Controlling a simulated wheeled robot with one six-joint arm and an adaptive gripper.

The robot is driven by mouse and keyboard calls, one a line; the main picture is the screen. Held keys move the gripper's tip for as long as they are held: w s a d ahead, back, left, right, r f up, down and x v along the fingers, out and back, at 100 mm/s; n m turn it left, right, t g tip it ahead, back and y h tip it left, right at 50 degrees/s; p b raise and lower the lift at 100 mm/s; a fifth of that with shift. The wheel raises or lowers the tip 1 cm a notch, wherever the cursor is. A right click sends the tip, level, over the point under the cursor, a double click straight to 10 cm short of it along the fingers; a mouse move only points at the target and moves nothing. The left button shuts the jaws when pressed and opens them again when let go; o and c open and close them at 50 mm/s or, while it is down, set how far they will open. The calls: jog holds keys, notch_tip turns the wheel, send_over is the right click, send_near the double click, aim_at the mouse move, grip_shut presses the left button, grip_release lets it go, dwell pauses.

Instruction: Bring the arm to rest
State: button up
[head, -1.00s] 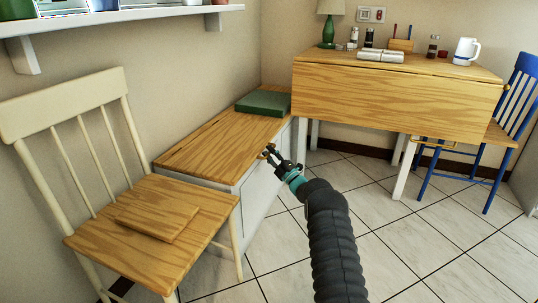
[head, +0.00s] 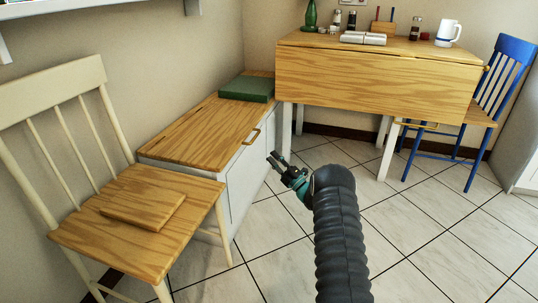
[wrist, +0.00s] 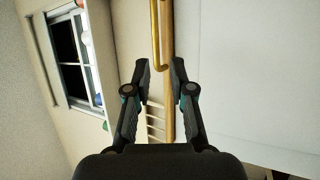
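My gripper (head: 277,160) hangs in front of the white side of the wooden-topped bench (head: 195,130), on a dark ribbed arm (head: 340,235) bent at the top. In the wrist view, the two dark fingers of my gripper (wrist: 160,68) stand apart with nothing held between them. A brass handle (head: 251,136) sits at the bench lid's front edge, to the left of the gripper and apart from it. The handle also shows in the wrist view (wrist: 155,35), beyond the fingertips.
A green box (head: 247,88) lies on the bench's far end. A cream chair (head: 80,235) with a wooden board (head: 143,204) stands at the left. A drop-leaf table (head: 375,85) and a blue chair (head: 490,110) stand behind. The tiled floor (head: 430,235) at the right is clear.

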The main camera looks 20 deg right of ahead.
dwell(0.4)
jog(key=s+d+f+m+g+h, duration=0.1)
jog(key=d+f+m+g+h, duration=0.3)
jog(key=f+m+h, duration=0.3)
jog(key=s+d+f+m+g+h, duration=0.2)
jog(key=d+f+m+g+h, duration=0.25)
jog(key=f, duration=0.45)
jog(key=s+a+r+m+g+p, duration=0.1)
jog(key=s+a+r+m+p, duration=0.2)
jog(key=s+a+r, duration=0.4)
jog(key=s+a+r+m+g+p, duration=0.2)
jog(key=s+a+r+m+p, duration=0.2)
jog(key=s+r, duration=2)
jog(key=s+a+r+m+g+p, duration=0.2)
jog(key=s+a+r, duration=0.7)
jog(key=s+r, duration=0.6)
jog(key=s+m+p, duration=0.1)
jog(key=s, duration=0.5)
jog(key=shift+s+a+r+h+p, duration=0.35)
jog(key=shift+a+r+p, duration=0.05)
